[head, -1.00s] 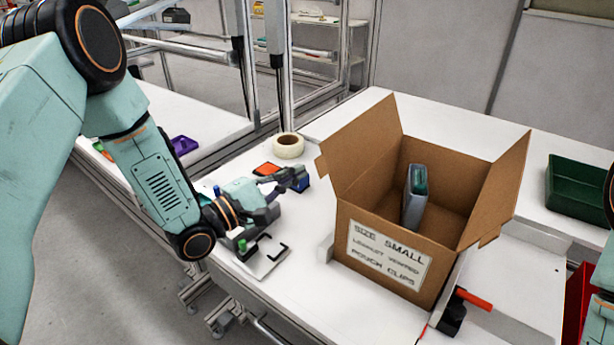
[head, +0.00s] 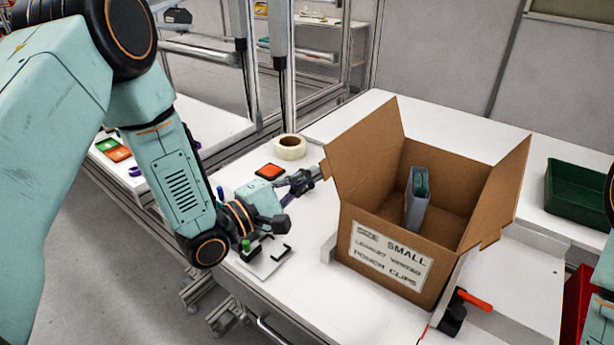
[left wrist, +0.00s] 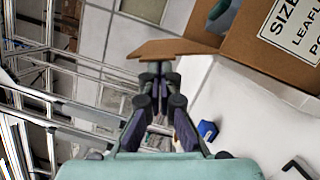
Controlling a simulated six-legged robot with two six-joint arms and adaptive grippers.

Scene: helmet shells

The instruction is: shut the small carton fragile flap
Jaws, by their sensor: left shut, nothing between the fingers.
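The small carton (head: 385,268) stands open on the table, with a label reading SMALL and POUCH CLIPS on its front. A left flap (head: 362,145) stands up and leans outward. A right flap (head: 500,185) also stands up and outward. I see no fragile mark on either. A grey-blue packet (head: 416,205) stands inside. My left gripper (head: 316,174) is shut and empty, just outside the left flap's near lower edge. In the left wrist view, its fingertips (left wrist: 156,70) are close to the brown flap (left wrist: 185,47); whether they touch is unclear. My right gripper is out of view.
A tape roll (head: 290,147) and an orange-topped box (head: 268,172) lie behind my left gripper. A clipboard-like plate (head: 265,260) lies below it. A green bin (head: 578,190) stands at right. A red-handled tool (head: 460,305) lies before the carton.

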